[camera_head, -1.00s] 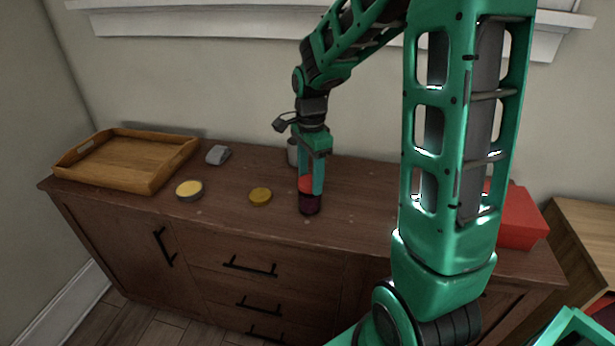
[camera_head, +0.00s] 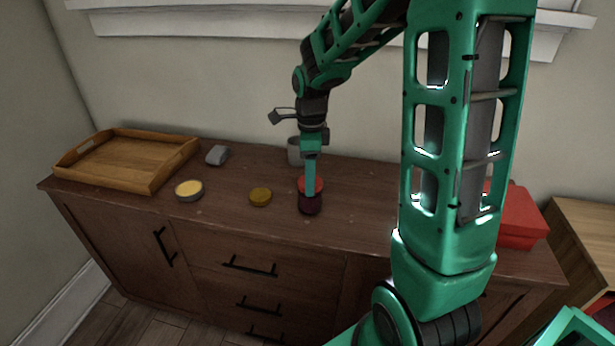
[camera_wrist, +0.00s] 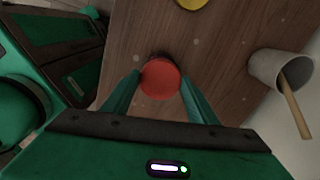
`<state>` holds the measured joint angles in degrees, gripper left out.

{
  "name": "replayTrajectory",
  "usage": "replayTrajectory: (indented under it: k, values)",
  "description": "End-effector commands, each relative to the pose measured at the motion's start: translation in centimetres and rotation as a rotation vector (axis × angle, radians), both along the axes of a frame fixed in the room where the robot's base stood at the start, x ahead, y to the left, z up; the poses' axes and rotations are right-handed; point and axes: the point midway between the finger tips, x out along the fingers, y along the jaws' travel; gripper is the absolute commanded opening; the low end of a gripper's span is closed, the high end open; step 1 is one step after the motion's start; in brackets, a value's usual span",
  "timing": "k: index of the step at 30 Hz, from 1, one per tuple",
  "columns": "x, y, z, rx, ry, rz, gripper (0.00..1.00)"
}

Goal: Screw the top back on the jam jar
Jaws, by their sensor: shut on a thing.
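The jam jar (camera_head: 310,205) is a dark red jar standing upright on the wooden cabinet top. The red lid (camera_head: 316,184) is at the jar's mouth; from above, in the wrist view, the lid (camera_wrist: 160,79) covers most of the jar. My gripper (camera_head: 310,190) points straight down over the jar. In the wrist view my gripper (camera_wrist: 160,84) has one finger on each side of the lid, shut on it. I cannot tell how tightly the lid sits on the jar.
A grey cup (camera_wrist: 275,70) holding a wooden stick stands behind. A red box (camera_head: 517,215) is right.

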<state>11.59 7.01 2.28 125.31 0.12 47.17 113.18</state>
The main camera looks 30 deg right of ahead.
Motion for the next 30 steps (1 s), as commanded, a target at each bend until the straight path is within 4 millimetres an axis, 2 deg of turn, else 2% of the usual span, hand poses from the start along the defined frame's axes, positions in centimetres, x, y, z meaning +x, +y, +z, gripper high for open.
replayTrajectory:
  k: [10,20,30]
  values:
    - [-0.07,0.01,-0.05,0.0,0.002,-0.027,0.3]
    - [-0.08,0.02,-0.07,0.0,0.002,-0.263,0.3]
    - [-0.1,0.01,-0.07,0.0,0.002,-0.287,0.3]
